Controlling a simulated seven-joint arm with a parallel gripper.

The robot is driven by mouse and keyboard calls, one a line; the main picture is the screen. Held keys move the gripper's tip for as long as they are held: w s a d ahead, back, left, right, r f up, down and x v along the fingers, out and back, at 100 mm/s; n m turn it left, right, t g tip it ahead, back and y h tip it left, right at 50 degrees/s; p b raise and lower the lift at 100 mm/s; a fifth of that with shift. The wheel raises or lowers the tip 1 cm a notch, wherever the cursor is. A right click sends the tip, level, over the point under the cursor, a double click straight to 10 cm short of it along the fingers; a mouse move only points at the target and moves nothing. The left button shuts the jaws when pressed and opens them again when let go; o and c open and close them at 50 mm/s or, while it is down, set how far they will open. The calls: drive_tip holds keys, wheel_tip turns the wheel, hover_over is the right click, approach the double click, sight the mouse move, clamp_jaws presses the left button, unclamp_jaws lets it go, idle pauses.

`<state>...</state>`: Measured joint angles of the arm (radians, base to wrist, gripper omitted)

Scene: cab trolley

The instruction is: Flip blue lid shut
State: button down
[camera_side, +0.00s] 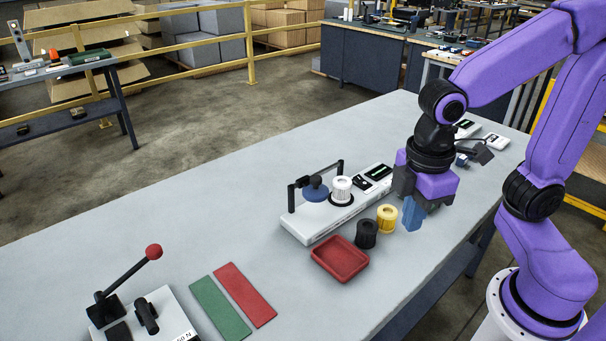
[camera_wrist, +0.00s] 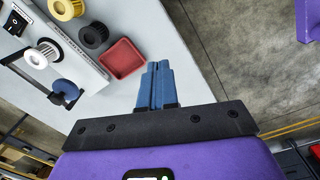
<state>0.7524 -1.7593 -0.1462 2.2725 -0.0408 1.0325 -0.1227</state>
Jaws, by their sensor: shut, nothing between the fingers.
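The blue lid (camera_side: 315,189) is a round blue disc by a black bar frame (camera_side: 316,173) on a long white device (camera_side: 318,223). It also shows in the wrist view (camera_wrist: 66,91), at the left, beside the frame. I cannot tell its exact tilt or its hinge. A white ribbed cap (camera_side: 341,187) stands right next to it on the device. My gripper (camera_side: 411,222) has blue fingers, shut and empty, pointing down to the right of the device and apart from the lid. The shut fingers also show in the wrist view (camera_wrist: 158,68).
A black ribbed knob (camera_side: 366,234), a yellow ribbed knob (camera_side: 387,218) and a red tray (camera_side: 340,259) lie between device and gripper. Green (camera_side: 220,308) and red strips (camera_side: 245,294) and a red-balled lever (camera_side: 152,252) are at front left. The table's left-back area is clear.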

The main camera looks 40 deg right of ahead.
drive_tip(key=w+a+r+h, duration=0.1)
drive_tip(key=w+a, duration=0.1)
drive_tip(key=w, duration=0.8)
drive_tip(key=w+a+n+g+h, duration=0.1)
drive_tip(key=w+a, duration=0.2)
drive_tip(key=w, duration=0.7)
drive_tip(key=w+a+r+h, duration=0.1)
drive_tip(key=w+a, duration=0.1)
drive_tip(key=w, duration=0.8)
drive_tip(key=shift+w+a+r+n+h, duration=0.15)
drive_tip(key=shift+w+r+n+h, duration=0.15)
drive_tip(key=shift+r+n+h, duration=0.1)
drive_tip(key=shift+f, duration=0.1)
hover_over(310, 189)
drive_tip(key=a, duration=0.2)
wheel_tip(310, 189, down, 9)
drive_tip(key=shift+w, duration=0.3)
